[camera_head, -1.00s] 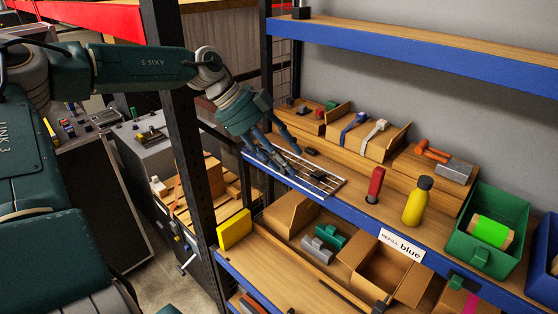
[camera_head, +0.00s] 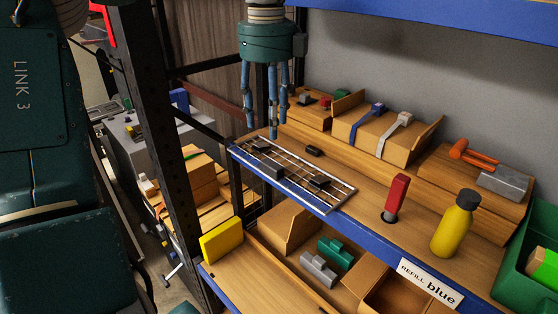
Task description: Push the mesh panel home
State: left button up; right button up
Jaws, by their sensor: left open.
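The mesh panel (camera_head: 308,186) is a light wire grid with several dark blocks on it. It lies flat on the wooden shelf along the blue front edge, at the left part of the shelf. My left gripper (camera_head: 264,134) points straight down near the panel's far left end, with its blue-grey fingers apart and nothing between them. Its fingertips look close to the panel's back left corner; I cannot tell whether they touch. My right gripper is not in view.
A red block (camera_head: 397,195) and a yellow bottle (camera_head: 455,224) stand right of the panel. Wooden boxes (camera_head: 378,138) line the back. A dark upright post (camera_head: 160,150) stands left of the shelf. A green bin (camera_head: 520,262) is at the right edge.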

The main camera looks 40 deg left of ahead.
pick_arm(q)
jog(key=p, duration=0.2)
send_over(272, 162)
jog(key=s, duration=0.2)
jog(key=f, duration=0.6)
jog(key=shift+w+d, duration=0.15)
jog(key=shift+d, duration=0.05)
jog(key=f, duration=0.2)
jog(key=shift+w+f, duration=0.2)
jog(key=shift+f, duration=0.2)
jog(key=shift+w+f, duration=0.15)
jog(key=shift+f, duration=0.75)
jog(key=shift+c, duration=0.3)
grip_shut()
jog(key=shift+w+a, duration=0.1)
jog(key=shift+w, duration=1.55)
jog(key=shift+w+d, duration=0.2)
jog(key=shift+w, duration=0.1)
jog(key=shift+r, duration=0.2)
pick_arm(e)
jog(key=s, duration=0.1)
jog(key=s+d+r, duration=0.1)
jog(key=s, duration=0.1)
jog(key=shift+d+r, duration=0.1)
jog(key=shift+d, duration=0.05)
